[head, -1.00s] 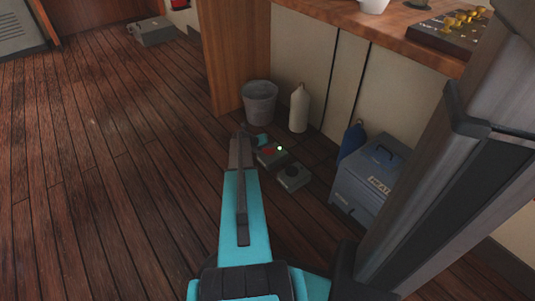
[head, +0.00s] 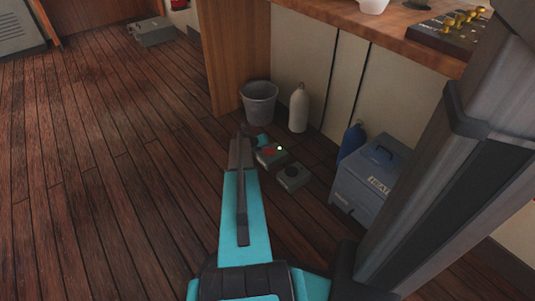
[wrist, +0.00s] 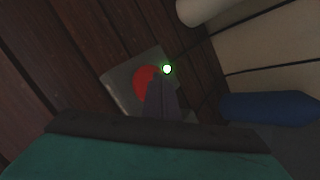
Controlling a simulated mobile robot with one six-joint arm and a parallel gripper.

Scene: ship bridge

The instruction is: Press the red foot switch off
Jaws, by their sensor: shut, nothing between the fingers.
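The red foot switch (head: 271,154) is a small grey box with a round red button on the wooden floor, with a lit green lamp (head: 279,148) at its corner. In the wrist view the red button (wrist: 143,80) is partly hidden by my gripper (wrist: 158,85), whose shut, empty fingers lie over its right side. The green lamp also glows there (wrist: 167,69). I cannot tell whether the fingertips touch the button. In the head view my arm hides part of the gripper, and a teal part of it (head: 262,140) shows just behind the switch.
A similar box with a black button (head: 292,177) stands just in front. A grey bucket (head: 259,101), a white bottle (head: 299,108), a blue bottle (head: 352,138) and a blue-grey case (head: 371,180) stand along the cabinet (head: 345,85).

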